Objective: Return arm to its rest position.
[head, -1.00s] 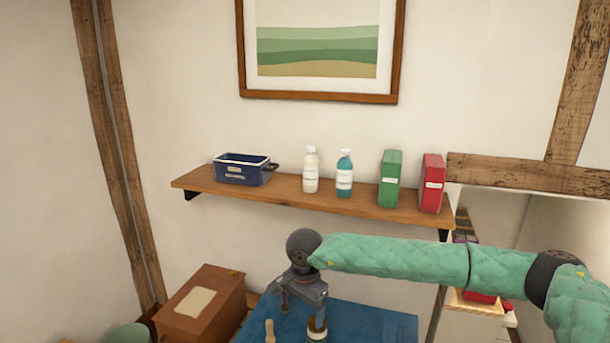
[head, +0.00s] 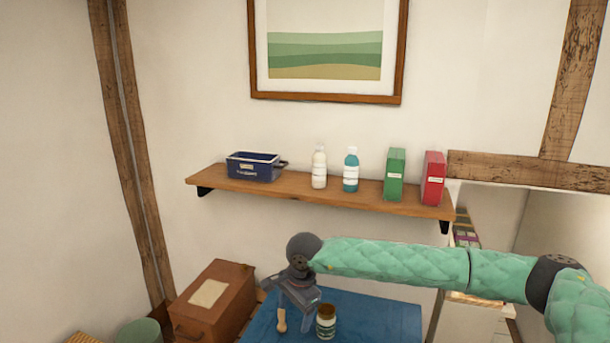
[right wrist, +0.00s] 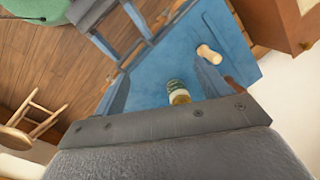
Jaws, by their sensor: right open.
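My right gripper (head: 295,302) hangs over the blue table (head: 377,318) at the lower middle of the head view. Its jaws are open with nothing held. A small jar (head: 326,322) with a brown lid stands upright on the table, just right of the gripper in the head view. In the right wrist view the jar (right wrist: 178,92) shows beyond the gripper's base, in the gap between the spread fingers. My right arm, in a green quilted sleeve, reaches in from the right. My left gripper is not in view.
A wooden shelf (head: 290,196) holds a blue bin (head: 254,168), two bottles, a green box (head: 394,174) and a red box (head: 432,178). A small wooden object (head: 282,321) is by the gripper. A brown chest (head: 214,306) stands left of the table. A stool (right wrist: 33,118) shows in the wrist view.

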